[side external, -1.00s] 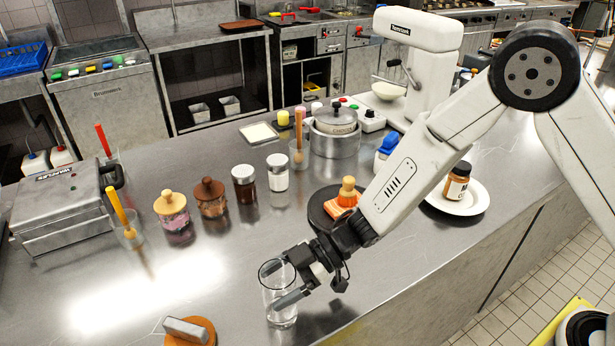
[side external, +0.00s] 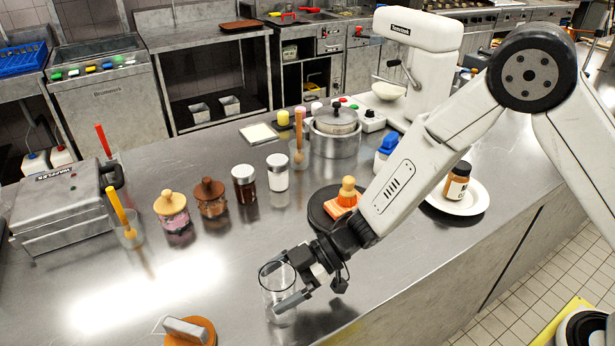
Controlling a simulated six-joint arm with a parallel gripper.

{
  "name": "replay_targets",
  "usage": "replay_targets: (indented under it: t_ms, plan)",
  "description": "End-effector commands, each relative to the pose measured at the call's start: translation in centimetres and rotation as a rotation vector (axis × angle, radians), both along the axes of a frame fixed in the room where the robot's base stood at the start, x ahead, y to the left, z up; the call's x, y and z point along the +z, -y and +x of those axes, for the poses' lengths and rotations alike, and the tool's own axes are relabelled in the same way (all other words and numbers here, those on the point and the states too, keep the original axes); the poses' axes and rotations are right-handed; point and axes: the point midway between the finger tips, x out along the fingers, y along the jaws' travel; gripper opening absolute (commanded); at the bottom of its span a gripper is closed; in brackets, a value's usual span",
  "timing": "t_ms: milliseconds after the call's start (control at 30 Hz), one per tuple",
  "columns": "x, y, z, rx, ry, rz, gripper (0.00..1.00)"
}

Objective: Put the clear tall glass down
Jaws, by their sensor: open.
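The clear tall glass (side external: 279,288) stands upright on the steel counter near its front edge, in the lower middle of the side external view. My gripper (side external: 283,281) is at the glass, with its fingers spread on either side of it. The near finger crosses in front of the lower part of the glass. The far finger is partly hidden behind the glass and seen through it. The gripper is open, and I cannot tell whether a finger still touches the glass.
A round wooden piece with a grey handle (side external: 188,331) lies left of the glass. A dark round board (side external: 322,207) with an orange block is behind my wrist. Several jars, including a dark one (side external: 245,184), stand farther back.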

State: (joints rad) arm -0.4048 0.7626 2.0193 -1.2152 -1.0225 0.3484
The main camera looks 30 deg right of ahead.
Motion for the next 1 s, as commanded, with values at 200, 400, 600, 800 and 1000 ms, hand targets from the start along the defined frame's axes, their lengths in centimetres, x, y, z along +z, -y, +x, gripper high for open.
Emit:
replay_targets:
  t_ms: [200, 400, 600, 800, 1000]
  plan:
    - [0.8, 2.0, -0.1, -0.003, 0.001, 0.001, 1.00]
    - [2.0, 4.8, -0.4, -0.004, 0.002, 0.000, 1.00]
    - [3.3, 7.9, -0.8, -0.005, 0.002, 0.001, 1.00]
    - [4.2, 10.0, -1.1, -0.003, 0.000, 0.002, 1.00]
    - [4.5, 10.9, -1.3, -0.001, 0.000, 0.001, 1.00]
